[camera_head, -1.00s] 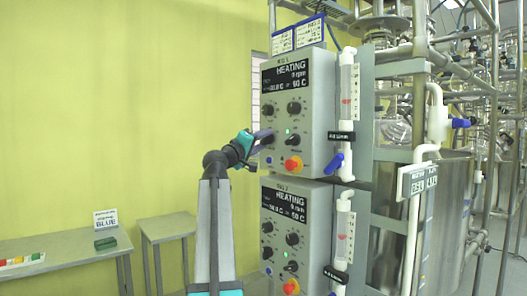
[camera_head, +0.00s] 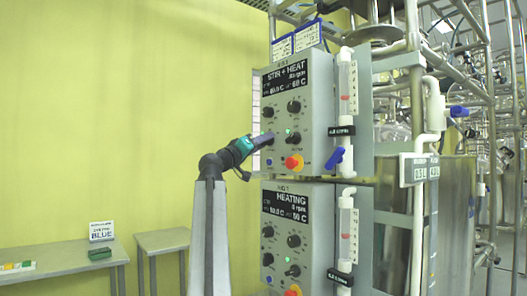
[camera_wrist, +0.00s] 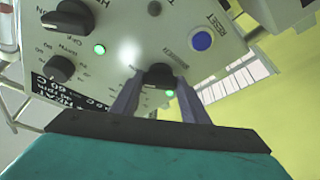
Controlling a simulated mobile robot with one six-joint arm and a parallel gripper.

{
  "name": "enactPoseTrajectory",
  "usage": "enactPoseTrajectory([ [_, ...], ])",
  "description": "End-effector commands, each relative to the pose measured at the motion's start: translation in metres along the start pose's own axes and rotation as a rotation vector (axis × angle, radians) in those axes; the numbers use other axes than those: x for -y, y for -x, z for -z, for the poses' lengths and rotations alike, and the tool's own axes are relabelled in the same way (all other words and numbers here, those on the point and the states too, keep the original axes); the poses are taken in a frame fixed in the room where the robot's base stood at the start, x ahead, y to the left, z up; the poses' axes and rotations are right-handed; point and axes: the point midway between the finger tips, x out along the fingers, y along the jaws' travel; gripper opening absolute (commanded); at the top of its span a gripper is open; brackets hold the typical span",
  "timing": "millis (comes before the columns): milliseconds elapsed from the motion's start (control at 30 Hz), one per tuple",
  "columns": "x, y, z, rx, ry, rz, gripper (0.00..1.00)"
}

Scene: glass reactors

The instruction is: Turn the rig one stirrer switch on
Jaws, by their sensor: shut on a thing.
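The upper grey control box (camera_head: 318,110) is on the rig frame. Its display (camera_head: 284,83) reads STIR + HEAT. My gripper (camera_head: 264,139) is at the box's left side, with its fingers against the front panel. In the wrist view my gripper (camera_wrist: 153,95) is shut on a black switch knob (camera_wrist: 158,74), one finger on each side. A green lamp (camera_wrist: 169,93) glows beside that knob. A second green lamp (camera_wrist: 99,49) glows near another black knob (camera_wrist: 73,17). In the head view my fingers hide most of the held knob.
A blue reset button (camera_wrist: 201,40) is close to the held knob. A similar lower box (camera_head: 297,235) reads HEATING. Glass tubing and a blue valve handle (camera_head: 339,157) are to the right. Left is mostly clear.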

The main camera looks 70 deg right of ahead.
Motion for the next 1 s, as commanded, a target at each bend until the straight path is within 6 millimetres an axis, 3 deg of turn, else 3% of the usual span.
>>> enactPoseTrajectory([
  [767,-0.0010,0.0005,0.0003,0.001,-0.062,-0.027,0.18],
  [800,-0.0010,0.0005,0.0003,0.001,-0.062,-0.027,0.47],
  [867,-0.0009,0.0005,0.0003,0.001,-0.062,-0.026,0.57],
  [1000,-0.0004,0.0004,0.0003,0.000,-0.061,-0.026,0.59],
])
